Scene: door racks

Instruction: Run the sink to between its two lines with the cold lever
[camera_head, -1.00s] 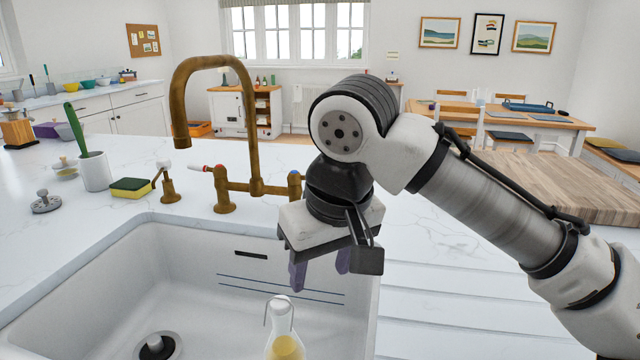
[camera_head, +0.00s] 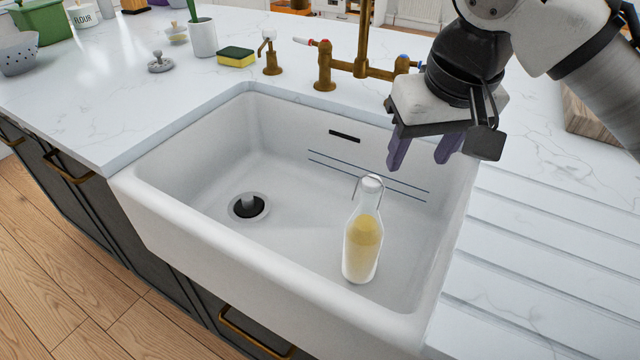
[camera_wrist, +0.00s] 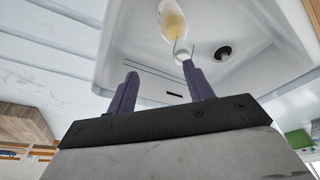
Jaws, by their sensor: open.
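The white sink (camera_head: 285,245) shows a bare floor with no visible water. Two dark blue lines (camera_head: 370,178) run along its back wall under a dark slot (camera_head: 345,136). The brass tap (camera_head: 345,66) stands behind the sink, its spout cut off by the top edge. Its blue-marked cold lever (camera_head: 404,63) is at the right, partly hidden by my arm; the red-tipped lever (camera_head: 307,42) is at the left. My gripper (camera_head: 417,163) is open and empty, pointing down over the sink's back right, in front of the cold lever. Its fingers also show in the wrist view (camera_wrist: 160,70).
A glass bottle of yellow liquid (camera_head: 362,245) stands in the sink's right part. The drain (camera_head: 249,206) has a grey knob in its dark opening. A grey knobbed disc (camera_head: 160,64), a sponge (camera_head: 236,57) and a white cup (camera_head: 203,38) stand on the counter behind left.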

